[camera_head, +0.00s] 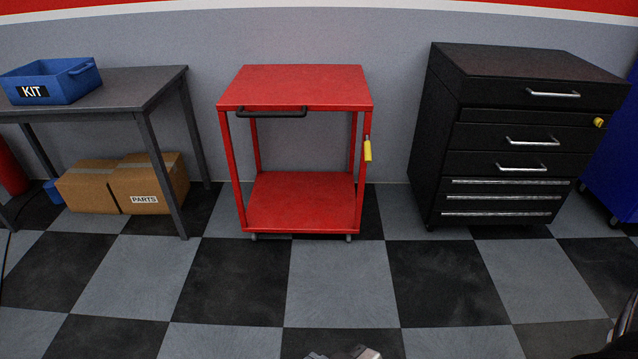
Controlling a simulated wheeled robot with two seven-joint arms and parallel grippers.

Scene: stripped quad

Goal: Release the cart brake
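The red cart (290,85) stands against the grey wall in the middle of the view, with a top shelf, a bottom shelf and small casters. A black push handle (272,114) runs along its front top edge. A yellow lever (367,150), seemingly the brake, is upright on its right front post. A small metallic part (345,353), seemingly the tip of my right gripper, just enters at the bottom edge, well short of the cart. Its fingers are mostly cut off, so open or shut cannot be told. My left gripper is not in view.
A grey table (150,85) with a blue KIT bin (52,82) is on the left; cardboard boxes (125,185) lie beneath it. A black drawer cabinet (520,120) stands right of the cart. The checkered floor (340,270) before the cart is clear.

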